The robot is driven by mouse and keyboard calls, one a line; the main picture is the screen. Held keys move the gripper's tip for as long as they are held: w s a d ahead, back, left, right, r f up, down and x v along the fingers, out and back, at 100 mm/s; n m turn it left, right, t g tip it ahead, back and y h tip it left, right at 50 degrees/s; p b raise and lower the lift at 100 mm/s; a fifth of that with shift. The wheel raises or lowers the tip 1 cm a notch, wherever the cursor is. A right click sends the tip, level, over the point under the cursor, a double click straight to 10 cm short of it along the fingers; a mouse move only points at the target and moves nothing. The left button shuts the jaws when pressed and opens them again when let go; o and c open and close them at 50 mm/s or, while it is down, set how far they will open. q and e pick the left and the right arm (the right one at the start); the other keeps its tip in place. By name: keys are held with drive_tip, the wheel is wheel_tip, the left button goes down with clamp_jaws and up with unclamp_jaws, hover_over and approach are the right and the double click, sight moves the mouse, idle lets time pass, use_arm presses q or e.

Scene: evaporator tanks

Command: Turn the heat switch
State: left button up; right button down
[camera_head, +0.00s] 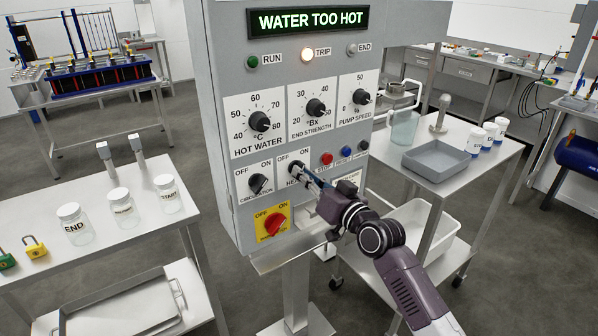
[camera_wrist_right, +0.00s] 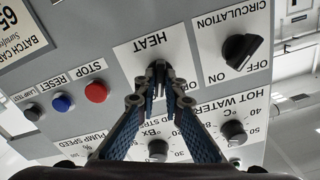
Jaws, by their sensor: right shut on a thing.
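The grey control panel (camera_head: 222,128) stands in front of me, its display (camera_head: 307,21) reading "WATER TOO HOT". The heat switch (camera_head: 294,167) is a black knob on a white plate marked HEAT, OFF and ON. My right gripper (camera_head: 303,170) reaches it from the lower right and hides part of the plate. In the right wrist view, the fingertips of my right gripper (camera_wrist_right: 158,75) are closed around the heat switch (camera_wrist_right: 158,65). The fingers cover its pointer, so I cannot tell its setting. My left gripper is not in view.
The circulation switch (camera_head: 258,184) is left of the heat switch. A red emergency knob (camera_head: 274,222) on yellow sits below. Red stop (camera_head: 327,159) and blue reset (camera_head: 346,151) buttons are close on the right. Tables flank the panel.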

drive_tip(key=shift+n, duration=0.8)
drive_tip(key=shift+f+b, duration=0.1)
drive_tip(key=shift+b, duration=0.2)
